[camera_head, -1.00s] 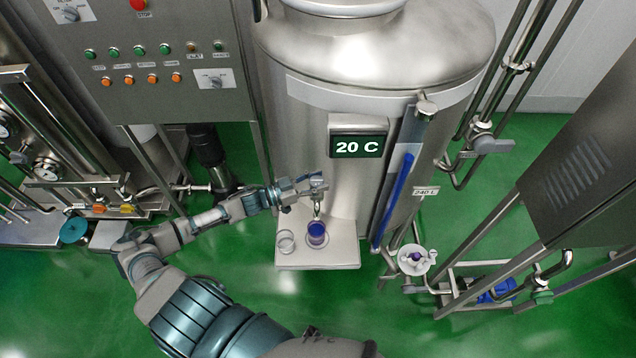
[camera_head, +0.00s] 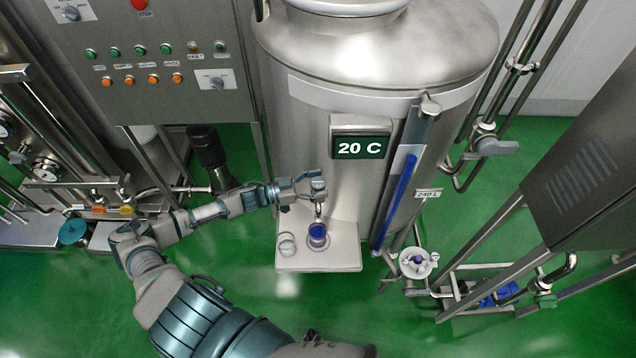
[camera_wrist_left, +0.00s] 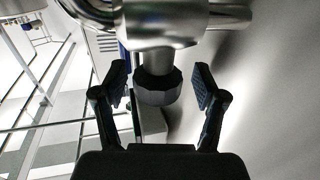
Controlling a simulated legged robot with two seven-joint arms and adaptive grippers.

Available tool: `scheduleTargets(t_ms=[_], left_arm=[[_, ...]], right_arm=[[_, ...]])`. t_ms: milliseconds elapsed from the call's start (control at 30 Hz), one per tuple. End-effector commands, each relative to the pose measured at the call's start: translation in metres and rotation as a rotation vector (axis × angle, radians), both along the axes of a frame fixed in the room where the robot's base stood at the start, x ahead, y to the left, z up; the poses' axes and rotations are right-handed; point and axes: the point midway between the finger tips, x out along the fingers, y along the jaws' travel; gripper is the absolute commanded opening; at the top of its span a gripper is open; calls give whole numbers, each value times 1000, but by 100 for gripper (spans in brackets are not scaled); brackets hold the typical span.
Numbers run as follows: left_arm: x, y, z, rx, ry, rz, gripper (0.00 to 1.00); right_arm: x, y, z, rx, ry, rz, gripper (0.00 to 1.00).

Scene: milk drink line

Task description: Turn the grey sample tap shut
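The sample tap (camera_head: 318,188) sticks out of the steel tank's front, above a small pale shelf. In the left wrist view its dark grey faceted knob (camera_wrist_left: 158,88) hangs below a shiny metal pipe. My left gripper (camera_head: 304,184) is at the tap's left side in the head view. In the left wrist view my left gripper (camera_wrist_left: 160,86) is open, with one black finger on each side of the knob. A gap shows between each finger and the knob, so I see no contact. My right gripper is not in view.
On the pale shelf (camera_head: 338,258) stand a cup with blue-purple content (camera_head: 317,234), under the tap, and an empty clear cup (camera_head: 287,244). The tank (camera_head: 300,120) rises close behind. A control panel (camera_head: 160,60) stands at the left. Green floor is clear in front.

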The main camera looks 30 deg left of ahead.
Motion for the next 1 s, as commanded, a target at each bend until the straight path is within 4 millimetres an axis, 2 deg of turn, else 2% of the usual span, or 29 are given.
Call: scheduleTargets(t_ms=[233,367,800,1000], left_arm=[[-1,0,2,-1,-2,-1,71],[-9,7,0,0,1,0,71],[-64,65,-3,1,6,-1,71],[-78,79,-2,-1,5,0,71]], right_arm=[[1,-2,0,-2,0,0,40],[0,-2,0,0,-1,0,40],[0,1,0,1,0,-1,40],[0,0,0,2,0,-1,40]])
